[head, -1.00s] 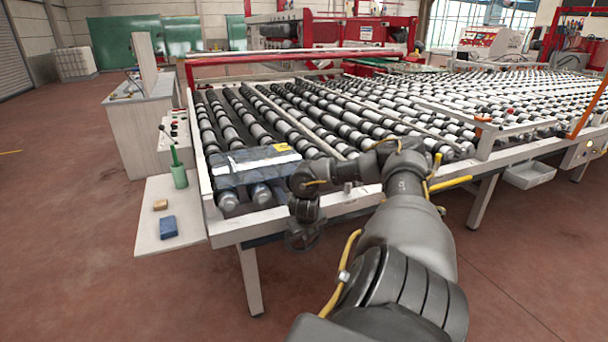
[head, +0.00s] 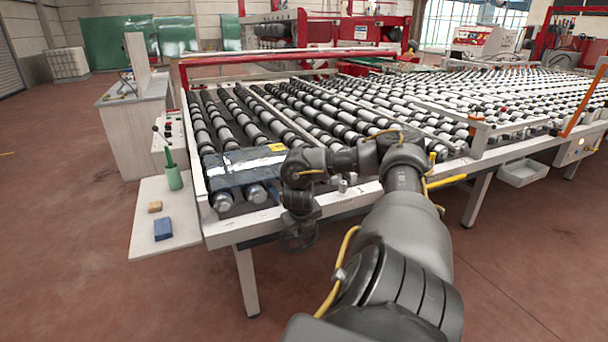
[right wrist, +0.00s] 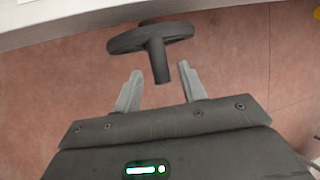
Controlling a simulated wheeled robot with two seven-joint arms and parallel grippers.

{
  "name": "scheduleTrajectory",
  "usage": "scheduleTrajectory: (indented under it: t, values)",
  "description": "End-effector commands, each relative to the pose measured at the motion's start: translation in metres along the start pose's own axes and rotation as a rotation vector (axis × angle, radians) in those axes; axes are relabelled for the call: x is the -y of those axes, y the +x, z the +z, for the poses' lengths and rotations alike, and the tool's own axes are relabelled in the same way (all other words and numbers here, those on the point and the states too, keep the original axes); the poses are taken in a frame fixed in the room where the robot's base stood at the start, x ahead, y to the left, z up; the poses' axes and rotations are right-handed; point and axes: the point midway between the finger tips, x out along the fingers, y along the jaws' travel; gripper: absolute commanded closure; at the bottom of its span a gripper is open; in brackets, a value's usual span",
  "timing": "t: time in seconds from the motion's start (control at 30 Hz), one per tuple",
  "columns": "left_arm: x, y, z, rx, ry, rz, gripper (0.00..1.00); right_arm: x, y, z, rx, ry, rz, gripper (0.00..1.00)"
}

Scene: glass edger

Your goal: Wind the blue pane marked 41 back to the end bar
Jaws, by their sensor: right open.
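The blue pane (head: 228,176) lies flat on the rollers at the near left end of the roller table, with a yellow label (head: 277,147) at its far right corner. I cannot read its number. My forearm covers part of its right side. A dark handwheel (right wrist: 125,42) with a stub handle (right wrist: 159,66) shows in the right wrist view. My right gripper (right wrist: 160,72) is open, with one finger on each side of the handle, apart from it. My left gripper is not in view.
A red bar (head: 240,63) crosses the far end of the rollers. A side shelf (head: 143,222) at left holds a blue block (head: 163,229), a tan block (head: 155,207) and a green bottle (head: 174,177). The red floor in front is clear.

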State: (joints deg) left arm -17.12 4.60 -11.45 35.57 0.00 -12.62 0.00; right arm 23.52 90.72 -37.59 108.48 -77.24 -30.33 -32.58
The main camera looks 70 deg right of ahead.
Motion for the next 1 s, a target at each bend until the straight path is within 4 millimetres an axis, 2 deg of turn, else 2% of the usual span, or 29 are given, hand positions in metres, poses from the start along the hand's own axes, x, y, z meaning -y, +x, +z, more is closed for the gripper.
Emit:
scheduleTrajectory:
  t: [0.03,0.13,0.17,0.3,0.5,0.87,0.93,1.0]
  values:
    - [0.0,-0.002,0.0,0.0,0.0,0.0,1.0,-0.001,-0.013,0.001,0.003,-0.003,0.004,0.59]
    - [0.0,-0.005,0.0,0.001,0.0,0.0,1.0,0.0,-0.035,0.001,0.004,-0.003,0.002,0.59]
    - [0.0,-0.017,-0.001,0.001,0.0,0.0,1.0,0.002,-0.042,0.002,0.0,-0.002,-0.001,0.59]
    - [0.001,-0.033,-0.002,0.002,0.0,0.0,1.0,0.002,-0.052,0.001,-0.003,-0.001,0.0,0.59]
    - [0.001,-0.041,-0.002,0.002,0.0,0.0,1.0,0.001,-0.057,0.0,-0.002,0.0,-0.001,0.59]
    - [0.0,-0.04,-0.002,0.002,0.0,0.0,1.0,0.001,-0.056,-0.001,-0.003,0.0,-0.002,0.59]
    - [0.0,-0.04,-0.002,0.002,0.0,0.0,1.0,0.0,-0.052,-0.008,-0.017,-0.009,-0.006,0.59]
    - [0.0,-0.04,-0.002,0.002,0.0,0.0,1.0,-0.012,-0.04,-0.026,-0.056,-0.028,0.009,0.59]
